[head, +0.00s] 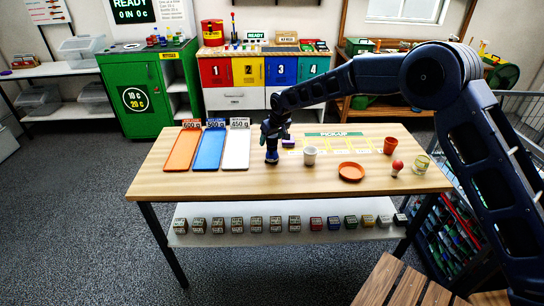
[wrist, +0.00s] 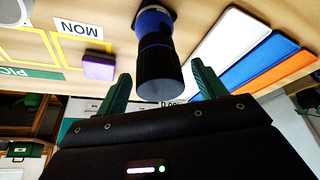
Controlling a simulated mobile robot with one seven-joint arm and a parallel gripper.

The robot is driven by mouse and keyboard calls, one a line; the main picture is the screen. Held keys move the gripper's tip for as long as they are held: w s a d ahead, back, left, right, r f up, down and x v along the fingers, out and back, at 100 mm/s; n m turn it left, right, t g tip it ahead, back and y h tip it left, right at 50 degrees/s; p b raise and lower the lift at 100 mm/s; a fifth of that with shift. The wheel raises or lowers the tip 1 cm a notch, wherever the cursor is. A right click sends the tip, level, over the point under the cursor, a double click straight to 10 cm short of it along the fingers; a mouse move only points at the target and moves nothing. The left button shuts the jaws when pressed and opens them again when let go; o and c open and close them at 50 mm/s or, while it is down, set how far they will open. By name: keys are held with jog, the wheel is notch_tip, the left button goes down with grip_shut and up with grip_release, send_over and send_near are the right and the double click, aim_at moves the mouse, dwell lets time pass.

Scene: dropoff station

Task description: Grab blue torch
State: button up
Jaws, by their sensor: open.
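The blue torch (head: 271,157) stands upright on the wooden table, to the right of the white tray, with its upper part hidden by my gripper in the head view. In the wrist view the torch (wrist: 155,32) shows a blue body and a black ribbed end. My gripper (head: 272,132) is above and around the top of the torch. In the wrist view my open gripper (wrist: 161,82) has one green finger on each side of the black end, with gaps visible on both sides.
A purple block (head: 288,144), white cup (head: 310,156), orange dish (head: 351,171), red-topped item (head: 397,167) and glass jar (head: 420,165) lie to the right. Orange (head: 182,150), blue (head: 209,150) and white (head: 236,150) trays lie left. The table's front strip is clear.

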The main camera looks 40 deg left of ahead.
jog(key=shift+a+f, duration=0.25)
jog(key=shift+f, duration=0.2)
jog(key=shift+c, duration=0.4)
grip_shut()
jog(key=shift+r, duration=0.1)
